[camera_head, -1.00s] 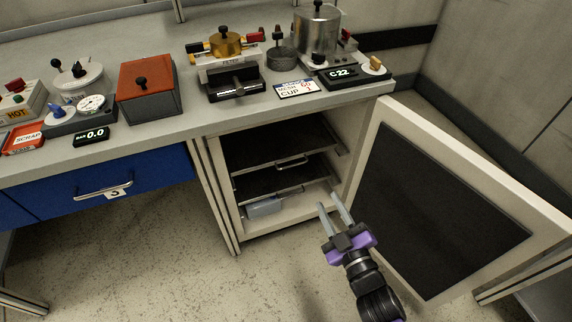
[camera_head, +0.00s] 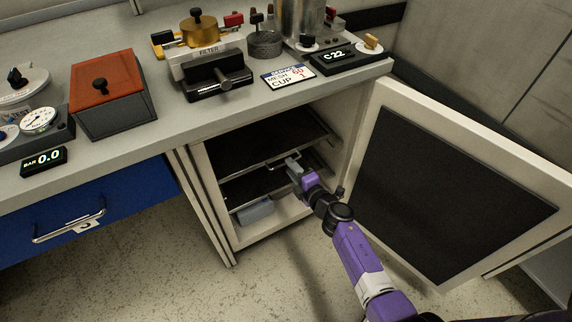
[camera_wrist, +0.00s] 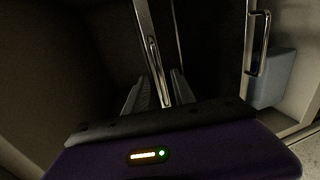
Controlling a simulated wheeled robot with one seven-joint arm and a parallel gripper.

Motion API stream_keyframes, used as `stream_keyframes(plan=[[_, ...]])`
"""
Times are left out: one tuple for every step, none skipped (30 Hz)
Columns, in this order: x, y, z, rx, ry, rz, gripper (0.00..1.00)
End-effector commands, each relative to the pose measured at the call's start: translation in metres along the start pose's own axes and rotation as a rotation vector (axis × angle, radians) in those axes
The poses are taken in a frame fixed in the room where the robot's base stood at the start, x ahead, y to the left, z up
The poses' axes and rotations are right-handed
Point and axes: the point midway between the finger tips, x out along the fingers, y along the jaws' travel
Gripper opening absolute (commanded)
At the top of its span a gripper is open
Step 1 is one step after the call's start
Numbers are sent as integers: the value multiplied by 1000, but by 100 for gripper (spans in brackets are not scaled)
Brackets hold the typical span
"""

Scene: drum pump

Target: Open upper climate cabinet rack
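The climate cabinet's pale door (camera_head: 372,115) stands wide open to the right. Inside, the upper rack (camera_head: 250,142) is a dark shelf with a metal front handle (camera_head: 283,163); this handle also shows in the wrist view (camera_wrist: 153,62). The lower rack (camera_head: 250,184) lies below it; its handle (camera_wrist: 260,45) shows at the right in the wrist view. My gripper (camera_head: 292,164) reaches into the cabinet opening at the upper rack's front. In the wrist view its two fingers (camera_wrist: 155,92) are apart, on either side of the upper handle. I see no clear contact with it.
A pale blue-grey container (camera_head: 256,213) sits at the cabinet bottom, under the lower rack. The worktop (camera_head: 200,118) above carries lab devices and a red-lidded box (camera_head: 108,90). A blue drawer (camera_head: 110,190) is at left. The floor in front is clear.

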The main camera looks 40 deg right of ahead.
Motion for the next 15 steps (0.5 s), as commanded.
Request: stream_keyframes(plan=[[10,-3,0,0,0,1,31],[14,-2,1,0,-1,2,31],[19,-3,0,1,-1,0,31],[22,-3,0,1,0,1,31],[26,-2,0,1,0,2,31],[29,-2,0,1,1,1,31],[31,-2,0,1,1,0,31],[33,-2,0,1,0,0,31],[35,-1,0,1,0,0,31],[36,-1,0,1,-1,0,31],[37,-1,0,2,-1,0,31],[37,0,0,2,-1,0,31],[38,0,0,2,-1,0,31],[38,0,0,2,-1,0,31],[37,0,0,2,-1,0,31]])
